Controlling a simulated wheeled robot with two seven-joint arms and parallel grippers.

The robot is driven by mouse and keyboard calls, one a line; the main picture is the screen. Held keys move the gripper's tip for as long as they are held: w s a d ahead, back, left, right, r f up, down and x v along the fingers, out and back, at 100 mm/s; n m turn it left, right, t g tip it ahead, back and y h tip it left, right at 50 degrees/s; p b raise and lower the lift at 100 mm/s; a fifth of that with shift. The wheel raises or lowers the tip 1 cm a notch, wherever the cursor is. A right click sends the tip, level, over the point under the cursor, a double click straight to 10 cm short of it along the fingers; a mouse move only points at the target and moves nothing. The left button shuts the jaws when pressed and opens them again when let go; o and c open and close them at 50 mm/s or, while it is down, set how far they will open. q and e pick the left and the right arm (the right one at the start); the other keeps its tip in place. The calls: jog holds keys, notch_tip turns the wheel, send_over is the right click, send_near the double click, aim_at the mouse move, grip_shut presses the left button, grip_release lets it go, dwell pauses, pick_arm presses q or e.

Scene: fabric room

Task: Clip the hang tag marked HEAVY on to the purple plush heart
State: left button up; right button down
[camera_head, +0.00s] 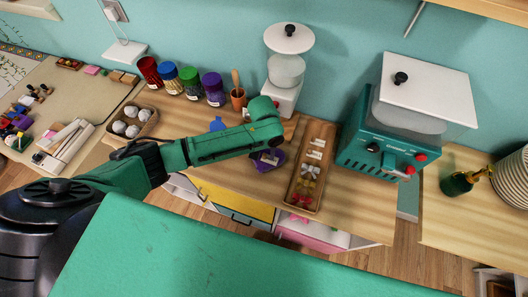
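The purple plush heart (264,166) lies on the wooden counter, left of a long wooden tray. It is partly covered by a dark shape. My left arm reaches in from the left and bends down at its green wrist above the heart. My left gripper (271,157) appears to be that dark shape, over or at the heart; its fingers are too small and hidden to read. Small pale tags (316,155) lie in the tray's upper part; their lettering is not readable, so I cannot tell which says HEAVY. My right gripper is not in view.
The wooden tray (291,192) also holds tan and red bows. A teal machine (352,150) stands right of it, a white dispenser (284,97) behind. Colored jars (190,82), an orange pot (238,98) and a basket of white balls (134,122) stand left.

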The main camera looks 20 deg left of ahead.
pick_arm(q)
notch_tip(320, 180, up, 15)
jog(key=b, duration=0.1)
jog(key=shift+a+f, duration=0.15)
jog(key=shift+f, duration=0.05)
jog(key=shift+w, duration=0.1)
notch_tip(320, 180, up, 9)
jog(key=p, duration=0.4)
send_over(263, 154)
dwell(0.7)
dwell(0.5)
